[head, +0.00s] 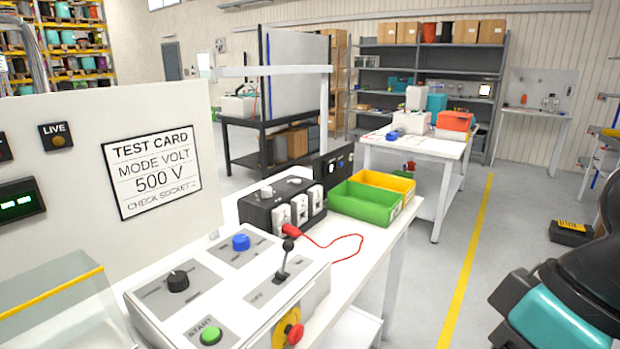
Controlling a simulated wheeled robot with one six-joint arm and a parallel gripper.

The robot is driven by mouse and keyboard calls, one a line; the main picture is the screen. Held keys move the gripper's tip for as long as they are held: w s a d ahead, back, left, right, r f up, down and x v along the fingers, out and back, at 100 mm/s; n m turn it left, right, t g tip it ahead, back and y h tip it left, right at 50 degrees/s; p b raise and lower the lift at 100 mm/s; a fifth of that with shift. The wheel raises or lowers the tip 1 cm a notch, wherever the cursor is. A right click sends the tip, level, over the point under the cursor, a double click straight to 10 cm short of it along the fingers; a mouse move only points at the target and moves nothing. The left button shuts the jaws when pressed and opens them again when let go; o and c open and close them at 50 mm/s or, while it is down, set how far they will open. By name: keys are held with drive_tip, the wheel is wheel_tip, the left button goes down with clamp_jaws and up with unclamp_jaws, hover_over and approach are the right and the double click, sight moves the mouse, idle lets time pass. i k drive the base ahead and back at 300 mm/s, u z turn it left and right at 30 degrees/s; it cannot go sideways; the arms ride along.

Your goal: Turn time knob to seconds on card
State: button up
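The test card (152,171) is on the upright white panel at the left. It reads "TEST CARD", "MODE VOLT", "500 V" and a last line that seems to say "CHECK SOCKET" with an unclear digit. I see no seconds value on it. The control box (150,310) below carries a black knob (178,281) and a blue knob (241,242), each on a grey plate. Their markings are too small to read, so I cannot tell which is the time knob or where either points. My gripper is not in view; a dark and teal part of my arm shows at the lower right.
The box also has a black-knobbed lever (285,257), a green START button (210,335) and a red-yellow stop button (289,330). Behind are a black socket box (262,215) with a red lead (335,240), and green (362,203) and yellow bins. A clear cover (60,310) stands lower left.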

sight(266, 191)
drive_tip(key=u, duration=0.25)
drive_tip(key=i, duration=0.95)
drive_tip(key=u, duration=0.6)
